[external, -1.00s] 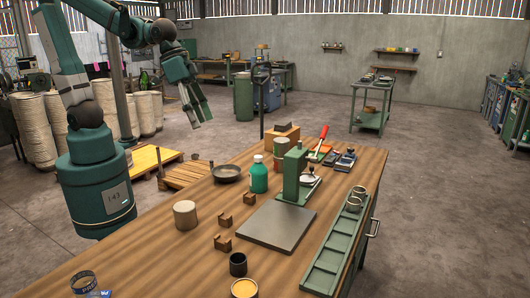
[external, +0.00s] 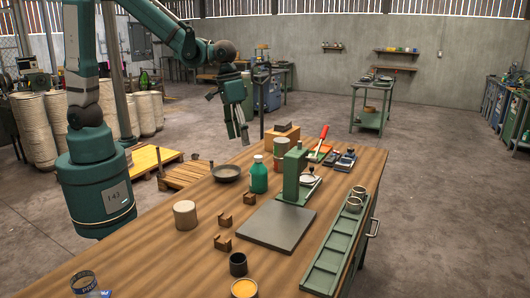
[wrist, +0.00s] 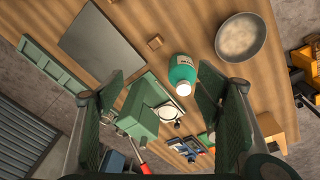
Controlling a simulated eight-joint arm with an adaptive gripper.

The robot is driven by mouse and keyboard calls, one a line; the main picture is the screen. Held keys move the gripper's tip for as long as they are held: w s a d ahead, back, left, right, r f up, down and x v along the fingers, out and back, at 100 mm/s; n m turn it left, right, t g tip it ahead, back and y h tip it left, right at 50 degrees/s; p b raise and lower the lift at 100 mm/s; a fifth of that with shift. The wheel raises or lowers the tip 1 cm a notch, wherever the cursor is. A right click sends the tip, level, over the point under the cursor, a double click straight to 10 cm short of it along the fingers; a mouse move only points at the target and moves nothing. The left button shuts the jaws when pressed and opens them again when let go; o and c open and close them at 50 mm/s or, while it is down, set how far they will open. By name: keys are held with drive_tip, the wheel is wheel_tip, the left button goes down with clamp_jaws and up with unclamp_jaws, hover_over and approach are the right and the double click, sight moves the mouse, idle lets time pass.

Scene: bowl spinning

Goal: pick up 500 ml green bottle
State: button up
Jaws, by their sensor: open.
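The green bottle (external: 259,175) with a white cap stands upright on the wooden table, between a dark shallow bowl and a green press-like stand. In the wrist view the green bottle (wrist: 182,72) shows from above, beyond the fingers and between their lines. My gripper (external: 240,142) is open and empty, above the far left part of the table and higher than the bottle, up and to the left of it in the external view. In the wrist view my gripper (wrist: 165,85) has its two fingers wide apart.
The green stand (external: 294,174) is close to the bottle's right. The dark bowl (external: 227,173) is on its left, and an orange-brown box (external: 283,131) is behind. Small wooden blocks (external: 223,243) and a grey plate (external: 276,226) lie nearer the front.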

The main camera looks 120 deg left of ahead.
sight(258, 156)
drive_tip(key=a+f+n, duration=0.1)
drive_tip(key=a+f, duration=0.2)
drive_tip(key=w+a+f+n+g, duration=0.1)
drive_tip(key=a+f, duration=0.3)
drive_tip(key=a+f+n, duration=0.1)
drive_tip(key=a+f, duration=0.2)
drive_tip(key=shift+w+a+f+g+h, duration=0.2)
drive_tip(key=shift+w+g+h, duration=0.1)
drive_tip(key=shift+w, duration=0.1)
drive_tip(key=shift+f, duration=0.1)
drive_tip(key=shift+f, duration=1.2)
drive_tip(key=shift+d+f+p, duration=0.15)
drive_tip(key=shift+f+p, duration=0.35)
drive_tip(key=shift+f, duration=2.1)
drive_tip(key=c, duration=1.3)
drive_tip(key=shift+r, duration=0.1)
